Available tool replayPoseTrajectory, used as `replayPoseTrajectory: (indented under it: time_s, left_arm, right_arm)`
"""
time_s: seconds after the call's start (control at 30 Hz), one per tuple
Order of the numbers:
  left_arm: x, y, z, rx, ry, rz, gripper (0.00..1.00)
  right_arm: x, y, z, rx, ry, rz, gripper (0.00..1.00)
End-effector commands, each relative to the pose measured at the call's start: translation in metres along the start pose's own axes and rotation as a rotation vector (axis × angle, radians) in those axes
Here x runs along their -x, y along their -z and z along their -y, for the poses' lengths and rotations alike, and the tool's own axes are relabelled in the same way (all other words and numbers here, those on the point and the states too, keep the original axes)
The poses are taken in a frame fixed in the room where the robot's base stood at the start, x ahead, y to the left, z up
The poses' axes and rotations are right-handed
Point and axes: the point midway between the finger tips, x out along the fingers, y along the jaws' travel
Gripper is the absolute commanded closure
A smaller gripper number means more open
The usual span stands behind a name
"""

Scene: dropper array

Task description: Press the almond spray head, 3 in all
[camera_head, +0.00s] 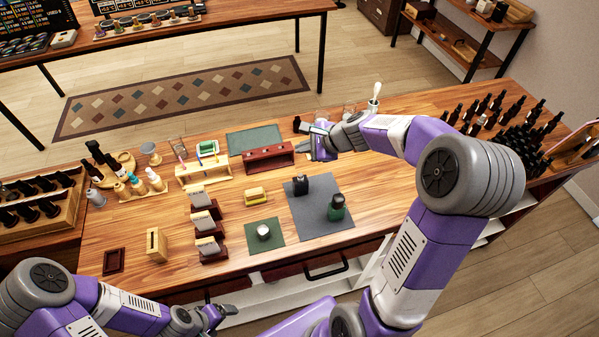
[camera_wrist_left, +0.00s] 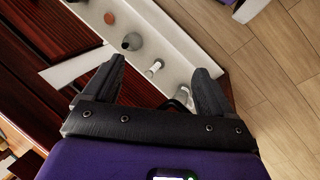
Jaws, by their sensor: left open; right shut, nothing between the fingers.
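Several small bottles with pump or spray tops stand on a wooden stand (camera_head: 147,195) at the back left of the bench in the head view. One bottle (camera_head: 138,186) has a teal top and one bottle (camera_head: 155,181) is pale. Which of them carries the almond spray head is too small to tell. My left gripper (camera_head: 221,312) is low at the front edge of the bench, well apart from the bottles. In the left wrist view my left gripper (camera_wrist_left: 157,75) is open and empty. My right gripper (camera_head: 306,146) is shut and empty near the dark red rack (camera_head: 268,158).
A grey mat (camera_head: 320,220) holds a green bottle (camera_head: 337,208) and a dark bottle (camera_head: 301,185). Card holders (camera_head: 206,223) stand mid-bench. Many dark bottles (camera_head: 525,140) crowd the right end. Shelves (camera_wrist_left: 165,45) lie below my left gripper. Bare wood (camera_head: 130,228) shows at the left.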

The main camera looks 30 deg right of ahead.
Motion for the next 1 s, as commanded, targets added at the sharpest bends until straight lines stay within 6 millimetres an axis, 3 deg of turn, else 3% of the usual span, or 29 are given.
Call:
replayPoseTrajectory:
  time_s: [0.27,0.8,1.0]
  left_arm:
    - [-0.012,0.001,0.004,0.000,0.000,-0.001,0.15]
    - [-0.072,0.004,0.027,0.000,0.000,-0.001,0.15]
    - [-0.078,0.004,0.029,0.000,0.000,-0.001,0.15]
  right_arm:
    - [-0.010,0.007,-0.007,0.001,-0.001,0.000,1.00]
    - [-0.057,0.042,-0.042,0.002,-0.002,-0.001,1.00]
    - [-0.062,0.045,-0.046,0.002,-0.001,0.000,1.00]
